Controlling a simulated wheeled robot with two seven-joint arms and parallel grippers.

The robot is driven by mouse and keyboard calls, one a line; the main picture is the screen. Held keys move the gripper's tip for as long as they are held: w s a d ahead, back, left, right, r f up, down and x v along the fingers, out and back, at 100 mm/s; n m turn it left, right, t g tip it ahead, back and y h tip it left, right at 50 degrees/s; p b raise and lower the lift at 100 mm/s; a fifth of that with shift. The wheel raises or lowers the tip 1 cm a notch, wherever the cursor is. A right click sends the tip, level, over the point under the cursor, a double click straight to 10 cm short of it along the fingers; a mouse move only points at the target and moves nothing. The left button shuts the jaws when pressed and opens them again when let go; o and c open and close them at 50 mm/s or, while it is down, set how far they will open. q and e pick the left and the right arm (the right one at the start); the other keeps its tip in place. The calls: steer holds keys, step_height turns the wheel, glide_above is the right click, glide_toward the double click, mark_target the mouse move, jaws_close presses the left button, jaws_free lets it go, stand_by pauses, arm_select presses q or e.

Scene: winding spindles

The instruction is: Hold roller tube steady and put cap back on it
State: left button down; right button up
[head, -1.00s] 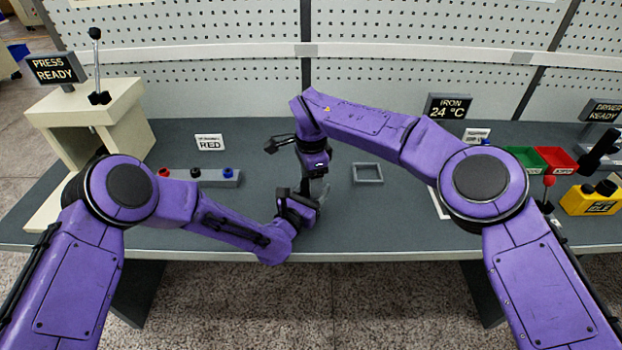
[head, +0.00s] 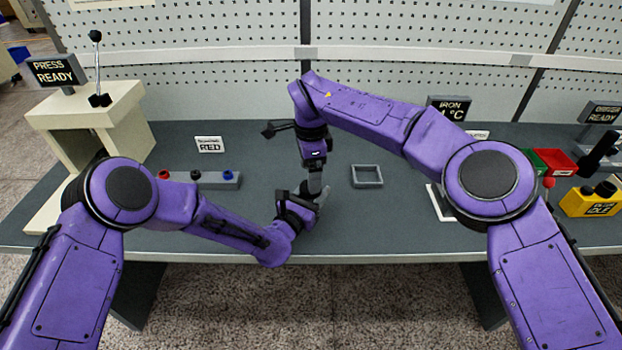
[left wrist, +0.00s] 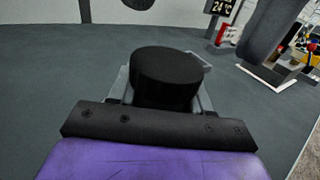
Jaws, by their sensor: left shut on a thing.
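My left gripper (head: 318,198) is low over the table's middle. In the left wrist view its grey fingers (left wrist: 160,101) are shut around a black, round, flat-topped piece (left wrist: 166,72), which looks like the capped end of the roller tube. It looks upright; the tube body below is hidden, so I cannot see the joint. My right gripper (head: 315,183) points down just above the left one.
A grey square frame (head: 381,175) lies right of the grippers. The press (head: 88,112) stands far left. Red bin (head: 558,161) and yellow box (head: 588,200) are at right.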

steer(key=shift+r, duration=0.35)
steer(key=shift+c, duration=0.3)
steer(key=shift+r, duration=0.25)
steer(key=shift+w+a+r+n, duration=0.1)
steer(key=shift+w+r+n, duration=0.1)
steer(key=shift+r+n, duration=0.7)
steer(key=shift+n, duration=0.5)
steer(key=n, duration=0.4)
steer(key=shift+r+n, duration=0.3)
steer(key=shift+r, duration=0.1)
steer(key=n, duration=0.3)
steer(key=shift+s+n, duration=0.15)
steer(key=shift+n, duration=0.25)
